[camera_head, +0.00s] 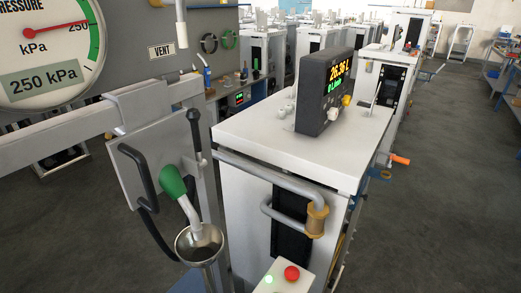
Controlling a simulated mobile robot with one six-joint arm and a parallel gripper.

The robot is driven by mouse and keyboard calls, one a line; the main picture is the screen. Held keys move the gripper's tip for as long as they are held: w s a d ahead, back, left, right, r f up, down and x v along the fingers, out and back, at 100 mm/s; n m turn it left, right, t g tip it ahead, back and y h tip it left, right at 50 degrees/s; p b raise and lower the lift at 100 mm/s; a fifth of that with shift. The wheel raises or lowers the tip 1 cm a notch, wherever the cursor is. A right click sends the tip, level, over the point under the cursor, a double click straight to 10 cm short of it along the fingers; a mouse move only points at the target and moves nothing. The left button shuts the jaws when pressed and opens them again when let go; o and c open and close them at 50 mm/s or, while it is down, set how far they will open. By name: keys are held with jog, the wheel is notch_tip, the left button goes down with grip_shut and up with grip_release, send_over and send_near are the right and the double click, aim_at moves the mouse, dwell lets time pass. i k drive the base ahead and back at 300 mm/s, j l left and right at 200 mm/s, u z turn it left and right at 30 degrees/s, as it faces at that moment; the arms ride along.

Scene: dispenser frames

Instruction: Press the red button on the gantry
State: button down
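A red button (291,272) sits on top of a small pale control box (280,284) at the bottom edge, right of centre. A grey gantry-like beam (70,137) runs across the left side and meets an upright post. My gripper is not in view.
A white cabinet (262,135) with a dark display (325,90) and a bent pipe (265,177) stands behind the box. A green-gripped nozzle (173,182) hangs over a metal cup (200,241) at left. A pressure gauge (45,60) is upper left. Open floor (440,210) lies right.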

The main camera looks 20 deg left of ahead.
aim_at(291, 272)
jog(key=k+u, duration=0.15)
jog(key=u, duration=0.35)
jog(key=k+u, duration=0.1)
jog(key=u, duration=0.35)
jog(key=k+u, duration=0.15)
jog(key=u, duration=0.35)
jog(key=k+j+u, duration=0.1)
jog(key=u, duration=0.4)
jog(key=z, duration=1.25)
